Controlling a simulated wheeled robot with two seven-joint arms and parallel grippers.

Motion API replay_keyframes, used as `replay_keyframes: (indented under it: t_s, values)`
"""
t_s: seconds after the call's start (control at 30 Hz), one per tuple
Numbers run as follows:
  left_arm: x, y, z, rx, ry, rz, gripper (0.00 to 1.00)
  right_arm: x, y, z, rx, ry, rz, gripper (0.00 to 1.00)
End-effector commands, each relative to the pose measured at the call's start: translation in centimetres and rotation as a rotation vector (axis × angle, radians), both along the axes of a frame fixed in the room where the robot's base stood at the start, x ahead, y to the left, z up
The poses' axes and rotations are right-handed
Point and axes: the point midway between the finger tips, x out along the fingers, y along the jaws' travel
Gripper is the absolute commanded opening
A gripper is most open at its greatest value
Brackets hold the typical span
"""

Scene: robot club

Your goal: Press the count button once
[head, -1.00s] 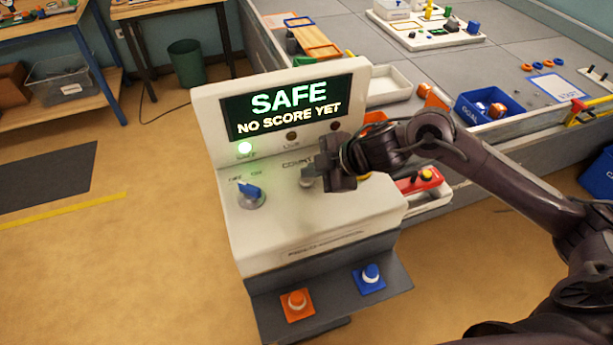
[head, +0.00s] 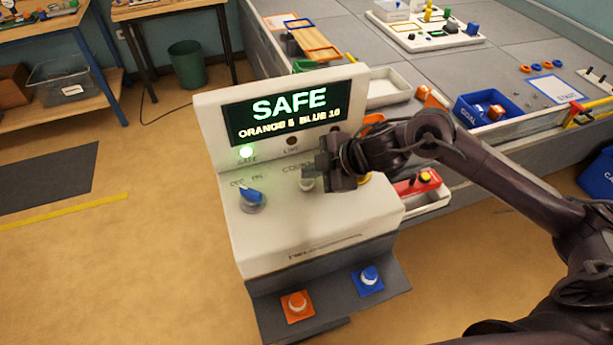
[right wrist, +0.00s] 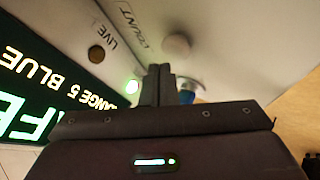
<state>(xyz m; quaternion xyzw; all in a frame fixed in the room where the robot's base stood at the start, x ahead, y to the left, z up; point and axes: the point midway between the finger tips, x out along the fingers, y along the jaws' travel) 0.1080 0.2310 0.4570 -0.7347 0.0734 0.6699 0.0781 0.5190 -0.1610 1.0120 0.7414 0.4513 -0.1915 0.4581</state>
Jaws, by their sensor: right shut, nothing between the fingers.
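The count button (head: 307,185) is a pale round knob on the sloped top of the white field-control console (head: 290,235). In the right wrist view the button (right wrist: 177,45) stands beside the printed word COUNT. My right gripper (head: 318,168) is shut and empty, just above the button in the head view. In the right wrist view its fingertips (right wrist: 160,72) look a little apart from the button. The screen (head: 290,110) reads SAFE and a line with ORANGE 5 and a blue score that looks like 16. My left gripper is not in view.
A blue OFF/ON switch (head: 251,197) sits left of the button. A green lamp (head: 246,152) glows under the screen. An orange button (head: 297,305) and a blue button (head: 370,278) are on the lower shelf. The game table (head: 440,80) lies behind.

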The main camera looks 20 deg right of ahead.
Motion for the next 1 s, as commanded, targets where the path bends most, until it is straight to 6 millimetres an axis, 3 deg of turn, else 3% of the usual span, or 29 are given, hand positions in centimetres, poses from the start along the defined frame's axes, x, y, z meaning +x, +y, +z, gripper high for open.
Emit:
replay_keyframes:
  t_s: [0.37, 0.8, 1.0]
  values:
    - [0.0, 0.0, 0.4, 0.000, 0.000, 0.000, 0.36, 0.0, 0.0, 0.4, 0.001, -0.001, 0.000, 0.00]
    - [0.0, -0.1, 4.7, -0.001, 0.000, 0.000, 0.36, 0.0, 0.0, 4.8, 0.001, -0.001, 0.000, 0.00]
    - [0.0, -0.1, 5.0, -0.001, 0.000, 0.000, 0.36, 0.0, 0.0, 5.1, 0.001, 0.000, 0.001, 0.00]
